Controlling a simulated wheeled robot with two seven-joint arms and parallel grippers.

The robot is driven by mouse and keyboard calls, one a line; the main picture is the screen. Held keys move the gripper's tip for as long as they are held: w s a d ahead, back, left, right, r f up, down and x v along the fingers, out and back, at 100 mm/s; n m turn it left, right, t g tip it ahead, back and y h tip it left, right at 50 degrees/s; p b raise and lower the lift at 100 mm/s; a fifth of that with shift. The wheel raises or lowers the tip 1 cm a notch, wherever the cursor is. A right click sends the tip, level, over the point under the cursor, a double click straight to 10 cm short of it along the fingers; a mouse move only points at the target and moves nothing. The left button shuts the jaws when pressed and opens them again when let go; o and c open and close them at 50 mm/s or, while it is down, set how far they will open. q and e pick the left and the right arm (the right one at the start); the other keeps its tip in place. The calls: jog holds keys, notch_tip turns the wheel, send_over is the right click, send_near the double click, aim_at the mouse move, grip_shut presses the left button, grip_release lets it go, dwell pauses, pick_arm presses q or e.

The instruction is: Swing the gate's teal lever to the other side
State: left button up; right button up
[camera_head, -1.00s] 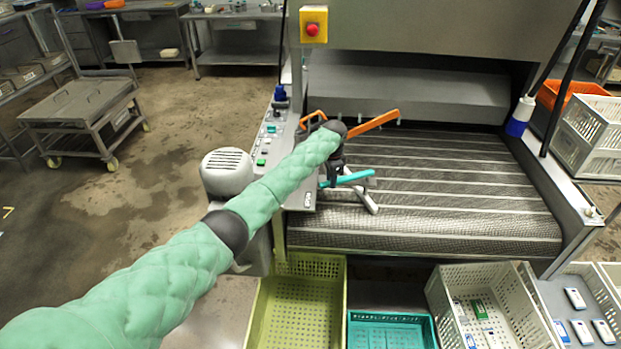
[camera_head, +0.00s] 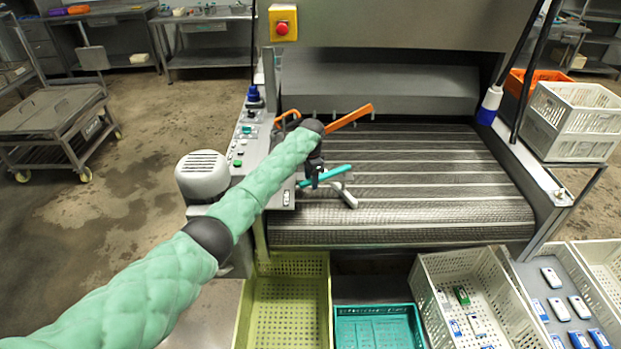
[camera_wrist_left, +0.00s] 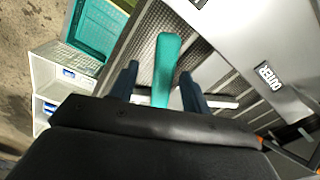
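The gate's teal lever (camera_head: 338,171) sticks out over the left edge of the slatted conveyor in the head view, pointing right. A white bar (camera_head: 345,194) lies just below it, and an orange bar (camera_head: 352,116) slants up behind it. My left gripper (camera_head: 314,182) points down at the lever's left part. In the left wrist view the teal lever (camera_wrist_left: 166,62) runs between my two spread fingers (camera_wrist_left: 158,88), with a gap on both sides. My forearm and wrist hide the lever's mount in the head view. My right gripper is not in view.
A control panel (camera_head: 246,140) and a grey motor housing (camera_head: 203,176) stand left of the conveyor (camera_head: 420,190). A yellow-green crate (camera_head: 290,315), a teal tray (camera_head: 375,310) and a white crate (camera_head: 422,300) sit in front. The belt right of the lever is clear.

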pick_arm(q)
jog(key=shift+w+r, duration=0.1)
jog(key=shift+r+b, duration=0.3)
notch_tip(320, 180, up, 6)
jog(key=shift+f+b, duration=0.15)
jog(key=shift+b, duration=0.85)
jog(key=shift+r, duration=0.6)
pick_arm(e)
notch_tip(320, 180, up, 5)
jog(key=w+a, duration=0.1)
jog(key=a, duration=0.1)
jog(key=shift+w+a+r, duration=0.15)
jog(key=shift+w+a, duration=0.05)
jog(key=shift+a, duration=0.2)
